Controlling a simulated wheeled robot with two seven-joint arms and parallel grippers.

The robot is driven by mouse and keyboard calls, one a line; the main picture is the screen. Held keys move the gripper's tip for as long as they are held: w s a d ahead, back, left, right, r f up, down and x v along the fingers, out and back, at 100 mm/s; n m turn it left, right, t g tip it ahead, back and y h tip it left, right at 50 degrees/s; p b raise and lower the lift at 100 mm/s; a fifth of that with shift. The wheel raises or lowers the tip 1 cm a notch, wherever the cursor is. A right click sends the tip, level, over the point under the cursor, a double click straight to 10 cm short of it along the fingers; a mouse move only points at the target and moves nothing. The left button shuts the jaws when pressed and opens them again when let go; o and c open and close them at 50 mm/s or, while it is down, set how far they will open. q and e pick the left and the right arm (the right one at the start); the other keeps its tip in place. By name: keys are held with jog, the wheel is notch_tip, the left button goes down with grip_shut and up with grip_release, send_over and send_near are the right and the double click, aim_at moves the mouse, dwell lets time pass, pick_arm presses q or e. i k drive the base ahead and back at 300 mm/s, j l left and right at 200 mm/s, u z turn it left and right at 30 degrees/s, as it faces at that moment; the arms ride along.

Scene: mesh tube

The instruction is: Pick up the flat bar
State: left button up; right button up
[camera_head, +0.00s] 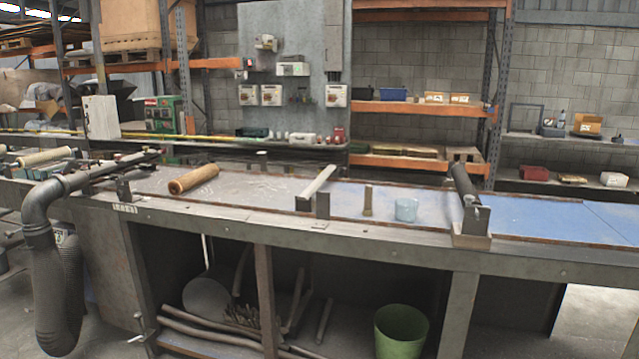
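A pale, narrow flat bar (319,181) lies across the long workbench near its middle, running from the front edge toward the back. Its near end is by a small dark upright bracket (322,205) at the bench's front edge. I cannot tell whether the bar is fixed to the bench. Neither of my grippers shows in the head view.
A brown tube (194,179) lies left of the bar. Right of it stand a small brown block (368,201), a light blue cup (406,210) and a dark roller (462,186) on a bracket. A dark duct (50,260) hangs at the left. A green bin (401,333) stands below.

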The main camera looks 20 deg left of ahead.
aim_at(312, 189)
jog(key=i+l, duration=0.1)
jog(key=i, duration=0.45)
jog(key=i+l+u, duration=0.15)
jog(key=i, duration=0.45)
jog(key=i+l, duration=0.1)
jog(key=i, duration=0.45)
jog(key=i+l+u, duration=0.1)
jog(key=i, duration=0.5)
jog(key=l, duration=0.05)
